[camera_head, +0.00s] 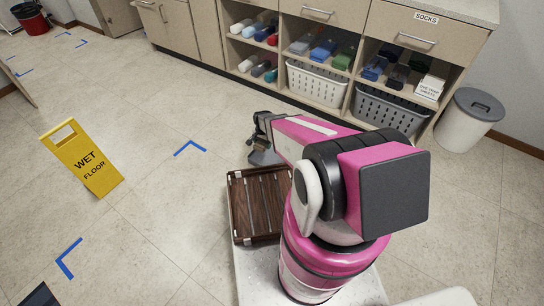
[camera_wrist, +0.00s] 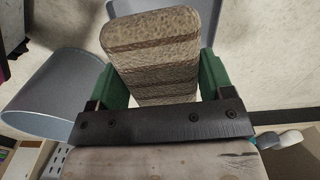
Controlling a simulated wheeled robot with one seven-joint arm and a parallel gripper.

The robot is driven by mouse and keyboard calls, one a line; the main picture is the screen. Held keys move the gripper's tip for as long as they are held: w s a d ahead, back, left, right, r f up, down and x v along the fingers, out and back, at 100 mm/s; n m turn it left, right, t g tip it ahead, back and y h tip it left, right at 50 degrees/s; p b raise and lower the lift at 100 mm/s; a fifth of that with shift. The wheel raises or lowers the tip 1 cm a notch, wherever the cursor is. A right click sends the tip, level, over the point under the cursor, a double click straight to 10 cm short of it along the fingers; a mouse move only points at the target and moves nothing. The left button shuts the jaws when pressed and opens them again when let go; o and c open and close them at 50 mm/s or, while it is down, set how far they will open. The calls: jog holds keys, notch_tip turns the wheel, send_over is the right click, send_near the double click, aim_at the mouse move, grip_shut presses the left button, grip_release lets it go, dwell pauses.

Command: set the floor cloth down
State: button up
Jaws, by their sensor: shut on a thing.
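The floor cloth (camera_wrist: 150,62) shows in the wrist view as a brown-grey, striped, folded piece between the green fingers of my gripper (camera_wrist: 158,78). The fingers press on its two sides, and it sticks out past them. In the head view my gripper (camera_head: 262,146) is above the floor, just beyond the wooden slatted tray on my base. A grey shape shows under it there; I cannot tell whether that is cloth or gripper.
The slatted tray (camera_head: 258,204) is close below my arm. A yellow wet-floor sign (camera_head: 82,160) stands to the left, with blue floor tape (camera_head: 190,148) between. Shelves with baskets (camera_head: 316,83) line the back; a white bin (camera_head: 468,120) stands right. Floor at left is largely clear.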

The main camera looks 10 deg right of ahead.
notch_tip(320, 180, down, 7)
jog(key=s+m, duration=0.1)
jog(key=s, duration=0.1)
send_over(272, 155)
notch_tip(272, 155, down, 8)
jog(key=shift+r, duration=0.2)
jog(key=shift+f, duration=1.9)
jog(key=shift+f, duration=0.2)
jog(key=o, duration=0.8)
jog(key=shift+r, duration=0.1)
